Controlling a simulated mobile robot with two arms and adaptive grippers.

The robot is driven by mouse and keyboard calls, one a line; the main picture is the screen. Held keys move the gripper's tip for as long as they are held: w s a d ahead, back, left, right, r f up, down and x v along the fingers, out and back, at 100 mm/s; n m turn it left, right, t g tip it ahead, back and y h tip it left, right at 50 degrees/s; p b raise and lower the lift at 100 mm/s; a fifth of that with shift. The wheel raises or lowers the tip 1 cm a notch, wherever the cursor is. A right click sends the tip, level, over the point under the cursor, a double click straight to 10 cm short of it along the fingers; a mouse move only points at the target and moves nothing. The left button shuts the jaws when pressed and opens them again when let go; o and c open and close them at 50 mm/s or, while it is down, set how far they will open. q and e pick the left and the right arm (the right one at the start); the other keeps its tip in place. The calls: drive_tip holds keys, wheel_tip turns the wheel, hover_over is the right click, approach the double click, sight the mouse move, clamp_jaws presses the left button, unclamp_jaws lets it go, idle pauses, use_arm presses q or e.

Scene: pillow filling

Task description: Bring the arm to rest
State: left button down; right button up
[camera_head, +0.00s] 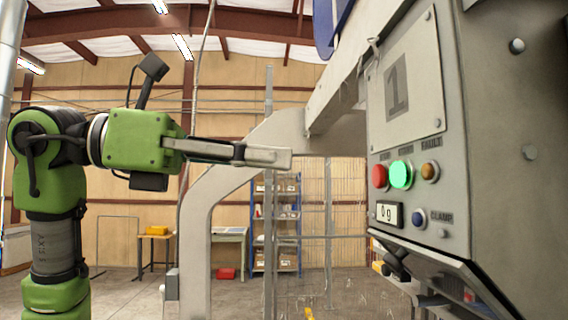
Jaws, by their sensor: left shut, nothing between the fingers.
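My left arm comes in from the left, green and dark grey, bent at the elbow. My left gripper (288,158) is shut and empty, its fingers pointing right. It is in the air, left of the machine's control panel and apart from it in the picture. The filling machine (500,120) stands at the right with a plate marked 1. My right gripper is not in view.
A curved grey frame (197,235) of the machine stands behind my left gripper. Open floor lies at the lower left.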

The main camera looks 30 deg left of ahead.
use_arm(q)
drive_tip(key=shift+w+d+f, duration=0.1)
drive_tip(key=shift+w+d, duration=0.05)
drive_tip(key=shift+w, duration=0.15)
